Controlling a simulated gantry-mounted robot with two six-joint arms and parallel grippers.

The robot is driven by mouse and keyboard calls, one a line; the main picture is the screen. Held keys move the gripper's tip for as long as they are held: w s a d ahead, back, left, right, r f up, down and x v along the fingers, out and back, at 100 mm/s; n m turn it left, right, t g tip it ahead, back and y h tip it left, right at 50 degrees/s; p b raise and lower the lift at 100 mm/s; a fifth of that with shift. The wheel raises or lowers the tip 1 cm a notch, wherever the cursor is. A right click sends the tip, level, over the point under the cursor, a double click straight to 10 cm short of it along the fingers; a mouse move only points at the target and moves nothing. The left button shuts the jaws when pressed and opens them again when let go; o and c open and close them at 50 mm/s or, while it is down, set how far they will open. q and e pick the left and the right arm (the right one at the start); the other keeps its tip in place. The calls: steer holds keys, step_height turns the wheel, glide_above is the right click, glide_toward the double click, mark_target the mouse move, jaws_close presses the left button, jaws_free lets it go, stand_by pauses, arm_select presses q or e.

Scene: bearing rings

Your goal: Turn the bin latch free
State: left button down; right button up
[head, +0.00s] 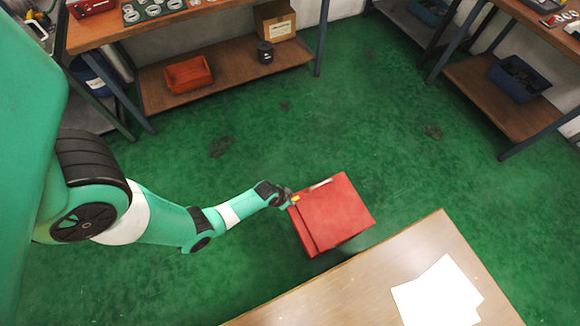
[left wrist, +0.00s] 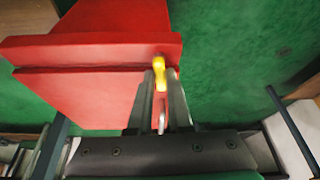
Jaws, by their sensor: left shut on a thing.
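A red bin (head: 340,212) with a flat lid stands on the green floor beside the table. Its yellow latch (head: 295,198) is at the bin's left side, by the lid edge. In the left wrist view, the red bin (left wrist: 95,58) fills the upper left and the yellow latch (left wrist: 159,68) hangs over the lid's edge. My left gripper (head: 288,198) reaches in from the left. In the left wrist view its two fingers (left wrist: 160,88) are shut on the yellow latch, one on each side. The latch's lower part is partly hidden between the fingers. My right gripper is in neither view.
A wooden table (head: 350,292) with white paper sheets (head: 438,294) stands close in front of the bin. A shelf (head: 225,70) at the back holds a red-orange crate (head: 188,74) and a cardboard box (head: 275,21). The green floor around the bin is mostly clear.

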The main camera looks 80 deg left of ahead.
arm_select(q)
steer(key=shift+r+n+y, duration=0.1)
steer(key=shift+n+y, duration=0.2)
steer(key=shift+n, duration=0.4)
steer(key=shift+w+n+g+y, duration=0.1)
steer(key=shift+n+g+y, duration=0.2)
steer(key=shift+n, duration=0.6)
steer(key=n+g+y, duration=0.1)
steer(key=n, duration=0.3)
steer(key=shift+n, duration=0.3)
steer(key=shift+n+g+y, duration=0.3)
steer(key=shift+n+g, duration=0.2)
steer(key=shift+n, duration=0.4)
steer(key=n+g+p, duration=0.1)
steer(key=n, duration=0.1)
steer(key=shift+n, duration=0.3)
steer(key=shift+n+g, duration=0.5)
steer(key=shift+n, duration=0.7)
steer(key=shift+n+g, duration=0.3)
steer(key=shift+n, duration=0.6)
